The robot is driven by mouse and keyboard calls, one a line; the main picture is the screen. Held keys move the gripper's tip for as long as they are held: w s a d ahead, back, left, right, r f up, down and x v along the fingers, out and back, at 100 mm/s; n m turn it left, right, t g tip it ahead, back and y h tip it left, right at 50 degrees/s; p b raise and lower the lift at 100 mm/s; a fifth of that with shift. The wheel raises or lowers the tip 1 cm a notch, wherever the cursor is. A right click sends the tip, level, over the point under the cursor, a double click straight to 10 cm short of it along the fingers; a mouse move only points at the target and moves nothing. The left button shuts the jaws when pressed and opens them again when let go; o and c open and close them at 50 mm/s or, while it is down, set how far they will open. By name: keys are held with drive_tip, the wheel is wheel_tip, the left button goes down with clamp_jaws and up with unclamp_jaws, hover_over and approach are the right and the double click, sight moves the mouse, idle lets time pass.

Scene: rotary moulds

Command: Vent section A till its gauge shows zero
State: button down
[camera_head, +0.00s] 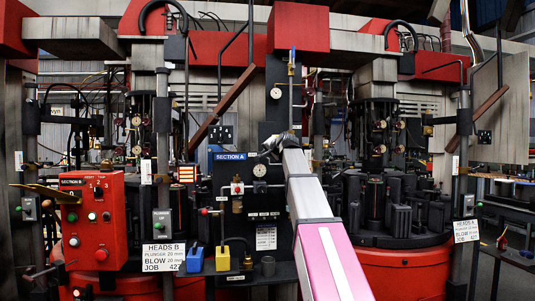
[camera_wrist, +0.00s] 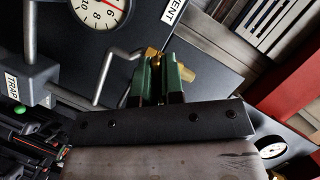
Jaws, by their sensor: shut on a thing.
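My gripper (camera_wrist: 158,70) has green fingers shut on a brass fitting (camera_wrist: 186,75) in the wrist view, beside a label reading VENT (camera_wrist: 174,10). A thin grey pipe (camera_wrist: 112,62) runs to the fitting. A white gauge (camera_wrist: 100,14) is cut off by the top edge; part of a red needle shows, but I cannot tell its reading. In the head view my gripper (camera_head: 270,149) is at the dark panel under the blue SECTION A sign (camera_head: 230,156), just above a round gauge (camera_head: 260,171). The fitting is hidden there by my gripper.
Another grey fitting labelled TRAP (camera_wrist: 25,82) is at left in the wrist view. A red control box (camera_head: 92,222) stands left of the panel. Blue (camera_head: 195,259) and yellow (camera_head: 222,258) blocks sit on the ledge below. Dark moulds (camera_head: 395,215) stand at right.

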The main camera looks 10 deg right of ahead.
drive_tip(key=n+h, duration=0.2)
drive_tip(key=n, duration=0.2)
drive_tip(key=shift+g, duration=0.4)
drive_tip(key=n+h, duration=0.2)
drive_tip(key=n, duration=0.1)
drive_tip(key=shift+n+h, duration=0.3)
drive_tip(key=shift+h, duration=0.1)
drive_tip(key=c, duration=1.2)
unclamp_jaws()
drive_tip(key=shift+c, duration=0.2)
drive_tip(key=v, duration=1)
drive_tip(key=shift+s+r, duration=0.2)
drive_tip(key=shift+s, duration=0.15)
drive_tip(key=shift+a, duration=0.15)
